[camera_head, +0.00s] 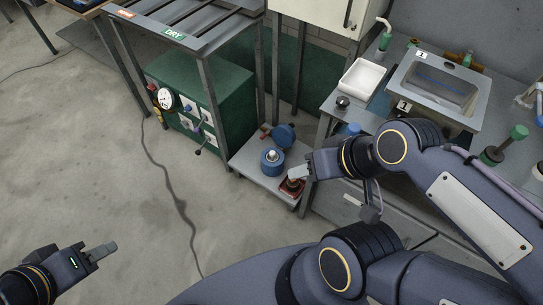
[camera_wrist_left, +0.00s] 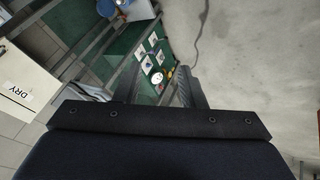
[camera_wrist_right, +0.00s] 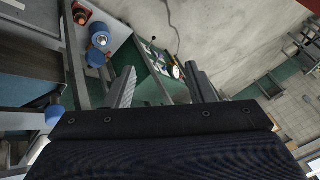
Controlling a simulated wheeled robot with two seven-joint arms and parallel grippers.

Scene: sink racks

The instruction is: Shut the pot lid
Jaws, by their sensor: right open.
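A blue round pot-like vessel (camera_head: 270,167) with a pale knob on top stands on a low grey shelf. It also shows in the right wrist view (camera_wrist_right: 99,38), upper left. A second blue rounded piece (camera_head: 284,135) lies just behind it; I cannot tell whether it is a lid. My right gripper (camera_head: 300,173) is open and empty, appearing just right of the vessel in the head view; its height above the shelf is unclear. My left gripper (camera_head: 106,250) is open and empty over bare floor, far from the shelf.
A red item (camera_head: 292,187) sits at the low shelf's (camera_head: 243,163) front corner, partly behind my right gripper. A green cabinet (camera_head: 228,90) with a gauge stands left under a rack (camera_head: 215,25). A counter with a sink (camera_head: 440,85) and white tray (camera_head: 361,77) is right.

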